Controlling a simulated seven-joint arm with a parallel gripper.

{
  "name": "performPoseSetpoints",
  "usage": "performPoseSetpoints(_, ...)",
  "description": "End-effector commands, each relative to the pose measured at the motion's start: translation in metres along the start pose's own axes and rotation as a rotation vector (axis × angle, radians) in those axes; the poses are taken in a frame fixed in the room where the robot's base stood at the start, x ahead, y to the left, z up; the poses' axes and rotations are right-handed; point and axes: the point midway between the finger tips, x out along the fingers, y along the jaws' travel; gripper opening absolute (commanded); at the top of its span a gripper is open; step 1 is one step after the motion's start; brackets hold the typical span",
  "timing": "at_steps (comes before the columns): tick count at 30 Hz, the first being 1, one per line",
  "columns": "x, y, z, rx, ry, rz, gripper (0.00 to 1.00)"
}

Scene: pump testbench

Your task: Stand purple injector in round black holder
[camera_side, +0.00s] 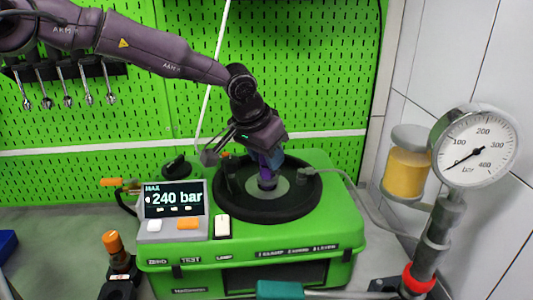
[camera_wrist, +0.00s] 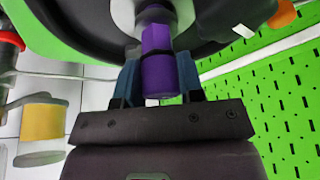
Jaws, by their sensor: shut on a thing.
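The purple injector (camera_side: 267,172) is upright at the middle of the large round black holder (camera_side: 240,210) on the green test bench. My gripper (camera_side: 265,156) is above the holder, shut on the injector's upper part. In the wrist view the purple injector (camera_wrist: 157,72) sits between the blue fingers of my gripper (camera_wrist: 158,80), its grey end towards the pale centre of the black holder (camera_wrist: 90,25). I cannot tell whether the injector's lower end is seated or just above the centre.
A display reading 240 bar (camera_side: 174,200) stands left of the holder. A pressure gauge (camera_side: 474,146) and a yellow-filled jar (camera_side: 406,165) are at right. An orange-capped part (camera_side: 113,243) stands at front left. A green pegboard (camera_side: 300,70) closes the back.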

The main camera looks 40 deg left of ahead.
Motion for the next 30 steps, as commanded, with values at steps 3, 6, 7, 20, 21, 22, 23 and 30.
performPoseSetpoints(3,0.000,0.000,0.000,0.000,0.002,0.000,0.00)
performPoseSetpoints(6,0.003,0.000,0.001,0.000,0.001,0.000,0.00)
performPoseSetpoints(7,0.004,0.000,0.001,0.000,0.001,0.000,0.00)
performPoseSetpoints(20,0.006,0.000,0.003,0.000,0.000,0.000,0.61)
performPoseSetpoints(21,0.005,0.000,0.002,0.000,0.000,0.000,0.61)
performPoseSetpoints(22,0.004,0.000,0.002,0.000,0.000,0.000,0.61)
performPoseSetpoints(23,0.003,0.000,0.001,0.000,0.000,0.000,0.61)
performPoseSetpoints(30,-0.037,0.000,-0.001,0.001,0.005,-0.001,0.61)
